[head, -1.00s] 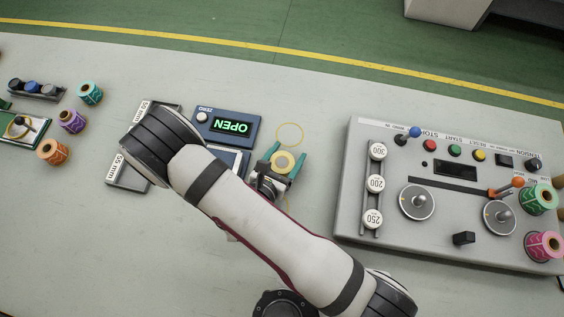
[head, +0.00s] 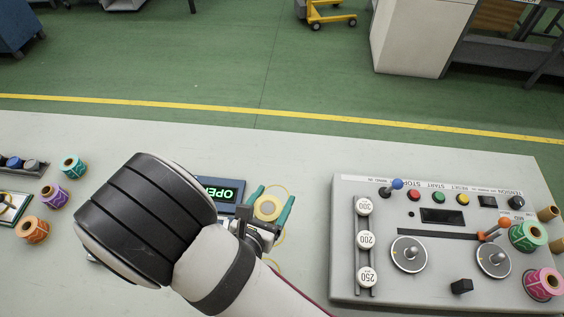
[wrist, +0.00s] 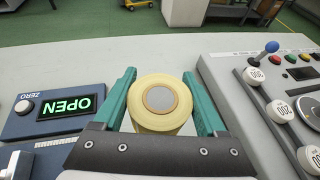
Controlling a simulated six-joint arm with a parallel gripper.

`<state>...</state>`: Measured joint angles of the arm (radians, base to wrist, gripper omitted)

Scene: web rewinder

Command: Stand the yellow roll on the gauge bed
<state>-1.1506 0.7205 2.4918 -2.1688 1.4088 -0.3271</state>
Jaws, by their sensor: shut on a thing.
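The yellow roll (head: 267,207) is upright between the teal fingers of my gripper (head: 273,196). The wrist view shows its round top and pale grey core (wrist: 160,99), with a finger on each side. My gripper (wrist: 160,76) is shut on the roll. The roll's underside is hidden, so its height above the table cannot be told. The blue gauge unit (wrist: 60,128) with a green OPEN display is just left of the gripper. In the head view my arm covers most of the gauge (head: 240,188), and its bed cannot be made out clearly.
A grey control panel (head: 390,290) with knobs and levers stands to the right. Teal (head: 74,166), purple (head: 54,195) and orange (head: 33,229) rolls stand at the left. Green (head: 528,237) and pink (head: 543,283) rolls are at the far right. The table behind the gauge is clear.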

